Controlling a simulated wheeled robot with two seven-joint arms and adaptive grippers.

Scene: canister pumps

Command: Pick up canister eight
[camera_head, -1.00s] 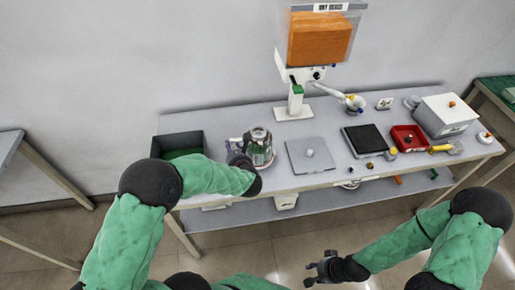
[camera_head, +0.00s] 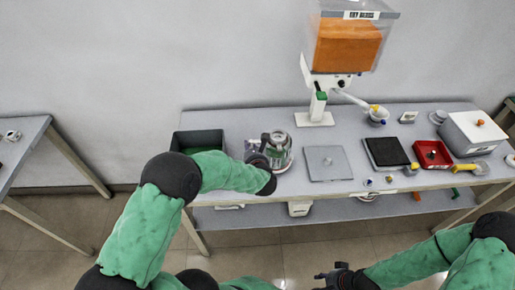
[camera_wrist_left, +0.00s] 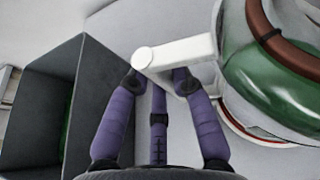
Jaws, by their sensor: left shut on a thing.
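A clear canister (camera_head: 277,150) with green contents stands near the left end of the grey workbench. In the left wrist view the canister (camera_wrist_left: 275,75) is large at the right, with a brown ring and a white handle reaching left. I cannot read a number on it. My left gripper (camera_head: 257,151) is at the canister's left side, partly hidden by my arm. Its purple fingers (camera_wrist_left: 163,80) are shut on the white handle (camera_wrist_left: 175,55). The canister seems to rest on the bench. My right gripper (camera_head: 328,277) is low at the picture's bottom, away from the bench; its fingers are unclear.
A dark open bin (camera_head: 198,137) is left of the canister. A grey plate (camera_head: 327,172) lies to its right. Farther right are a black pad (camera_head: 386,153), a red tray (camera_head: 432,153) and a white box (camera_head: 473,133). A dispenser (camera_head: 347,45) with orange contents stands behind.

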